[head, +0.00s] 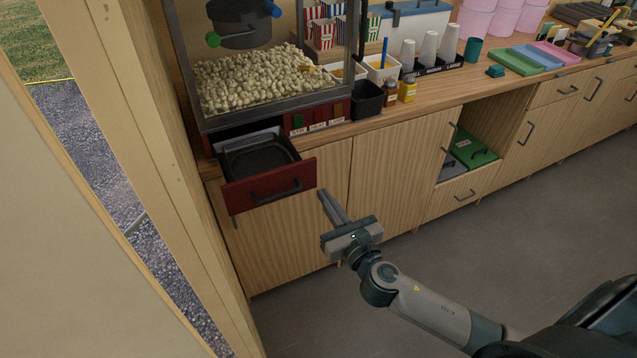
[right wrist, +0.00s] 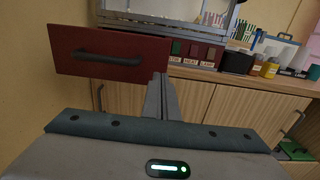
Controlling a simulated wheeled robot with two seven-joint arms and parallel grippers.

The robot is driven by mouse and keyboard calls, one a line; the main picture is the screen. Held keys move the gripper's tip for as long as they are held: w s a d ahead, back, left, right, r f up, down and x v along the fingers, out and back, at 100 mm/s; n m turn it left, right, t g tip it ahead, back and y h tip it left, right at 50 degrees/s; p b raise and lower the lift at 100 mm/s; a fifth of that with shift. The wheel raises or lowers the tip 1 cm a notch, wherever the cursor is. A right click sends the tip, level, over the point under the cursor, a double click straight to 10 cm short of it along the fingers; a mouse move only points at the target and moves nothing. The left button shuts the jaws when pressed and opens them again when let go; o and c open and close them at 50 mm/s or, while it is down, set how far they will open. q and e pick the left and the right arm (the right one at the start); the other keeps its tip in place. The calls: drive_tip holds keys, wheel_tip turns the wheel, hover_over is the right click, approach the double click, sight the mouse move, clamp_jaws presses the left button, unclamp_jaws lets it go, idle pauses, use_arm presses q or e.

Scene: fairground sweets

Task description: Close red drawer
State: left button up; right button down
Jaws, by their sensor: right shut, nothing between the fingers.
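The red drawer (head: 268,187) under the popcorn machine (head: 262,75) is pulled out, and its dark inner tray (head: 258,155) shows in the head view. It has a dark bar handle on its front. In the right wrist view the red drawer front (right wrist: 75,65) fills the upper left, with its handle (right wrist: 107,59). My right gripper (head: 323,193) is shut and empty, just right of the drawer front in the head view. In the right wrist view its fingers (right wrist: 160,78) point up by the drawer's right end; I cannot tell whether they touch it. My left gripper is not in view.
The wooden counter (head: 430,103) runs right, bearing a black bin (head: 367,100), sauce bottles (head: 407,91), cups (head: 428,47) and coloured trays (head: 514,61). Cabinet doors (head: 390,170) stand below. The wall post is close at left.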

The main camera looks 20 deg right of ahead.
drive_tip(key=shift+w+p, duration=0.55)
drive_tip(key=shift+w, duration=1.8)
drive_tip(key=shift+w+a, duration=0.1)
drive_tip(key=shift+w, duration=0.55)
approach(287, 139)
drive_tip(key=w, duration=0.3)
drive_tip(key=w+b, duration=0.1)
drive_tip(key=w, duration=0.2)
drive_tip(key=w+b, duration=0.1)
drive_tip(key=w, duration=0.2)
drive_tip(key=shift+a, duration=0.25)
drive_tip(key=shift+w+r, duration=0.2)
drive_tip(key=shift+w, duration=0.3)
drive_tip(key=shift+d+r, duration=0.1)
drive_tip(key=shift+r, duration=0.15)
